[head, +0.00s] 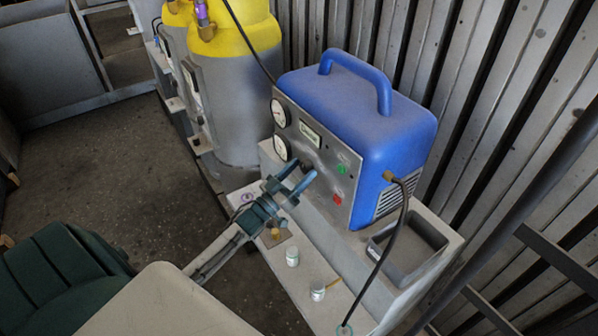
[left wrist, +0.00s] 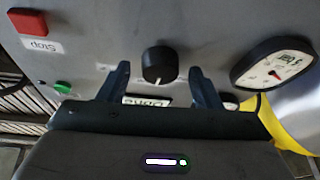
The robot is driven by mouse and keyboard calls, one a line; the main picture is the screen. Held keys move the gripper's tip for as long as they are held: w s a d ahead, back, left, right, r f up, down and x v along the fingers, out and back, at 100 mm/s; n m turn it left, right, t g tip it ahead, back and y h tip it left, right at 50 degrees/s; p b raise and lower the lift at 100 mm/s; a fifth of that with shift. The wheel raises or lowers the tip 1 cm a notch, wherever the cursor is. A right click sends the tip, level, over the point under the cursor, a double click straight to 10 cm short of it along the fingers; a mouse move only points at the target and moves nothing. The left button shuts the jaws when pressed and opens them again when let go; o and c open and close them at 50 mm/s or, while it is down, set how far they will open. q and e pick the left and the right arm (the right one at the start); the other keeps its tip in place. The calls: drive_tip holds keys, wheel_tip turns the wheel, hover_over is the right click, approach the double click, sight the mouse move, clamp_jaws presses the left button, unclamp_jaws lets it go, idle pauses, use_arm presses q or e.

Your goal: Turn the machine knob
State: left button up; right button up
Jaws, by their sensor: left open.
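The machine is a blue box (head: 350,97) with a carry handle and a grey front panel (head: 318,158). Its black round knob (left wrist: 158,65) with a white mark sits on the panel in the left wrist view. In the head view the knob is small and partly behind my gripper. My left gripper (head: 305,170) is open, with its fingers pointing at the panel. In the left wrist view one finger is on each side of the knob, with gaps to both, so it is not gripped. I cannot tell how far the tips are from the panel. My right gripper is not in view.
Round gauges (head: 279,113), a green button (head: 342,169) and a red Stop button (left wrist: 28,22) are on the panel. Small jars (head: 292,256) stand on the pale ledge below. A black hose (head: 390,240) hangs at the right. Yellow-topped cylinders (head: 235,90) stand at the back.

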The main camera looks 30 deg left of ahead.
use_arm(q)
drive_tip(key=c, duration=1)
drive_tip(key=shift+f, duration=0.1)
